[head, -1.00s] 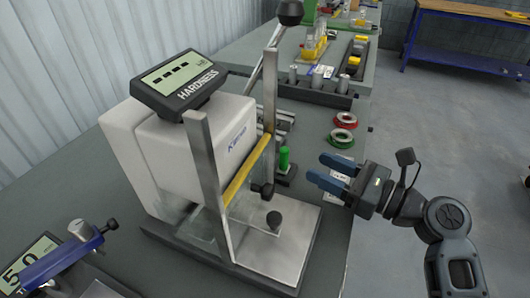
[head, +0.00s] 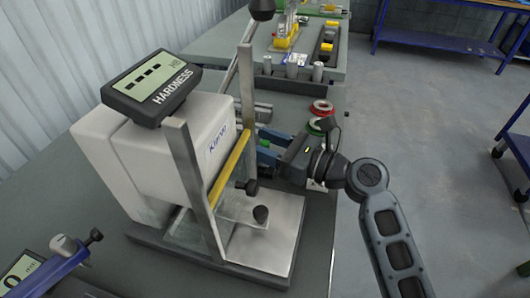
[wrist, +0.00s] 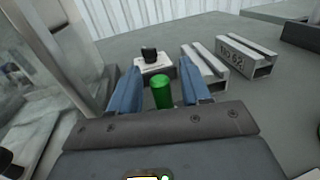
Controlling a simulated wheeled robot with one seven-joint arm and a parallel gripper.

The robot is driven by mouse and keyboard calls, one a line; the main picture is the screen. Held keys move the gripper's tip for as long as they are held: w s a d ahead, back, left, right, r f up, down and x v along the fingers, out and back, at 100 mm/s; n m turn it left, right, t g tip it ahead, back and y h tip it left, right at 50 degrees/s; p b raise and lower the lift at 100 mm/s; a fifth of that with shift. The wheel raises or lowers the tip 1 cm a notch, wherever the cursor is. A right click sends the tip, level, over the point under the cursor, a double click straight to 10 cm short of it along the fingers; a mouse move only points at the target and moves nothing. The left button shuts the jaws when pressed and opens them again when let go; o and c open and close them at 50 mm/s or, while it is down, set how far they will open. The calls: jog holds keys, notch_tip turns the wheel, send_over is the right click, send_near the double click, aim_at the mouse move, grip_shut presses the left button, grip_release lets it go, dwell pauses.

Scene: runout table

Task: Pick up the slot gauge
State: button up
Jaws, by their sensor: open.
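A green upright cylinder (wrist: 162,93), which looks like the handle of the slot gauge, stands between my gripper's two blue fingers in the wrist view. My gripper (wrist: 160,72) is open, with a finger on each side of the handle and gaps showing. The handle's lower end and base are hidden by the gripper body. In the head view my gripper (head: 262,146) is low over the bench, just right of the hardness tester, and mostly hides the gauge.
The hardness tester (head: 150,150) with its metal posts stands close on the left. In the wrist view, a small block with a black knob (wrist: 150,55) and two slotted metal blocks (wrist: 237,58) lie beyond. Red (head: 322,107) and green rings lie behind the gripper.

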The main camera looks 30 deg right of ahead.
grip_shut()
dwell(0.3)
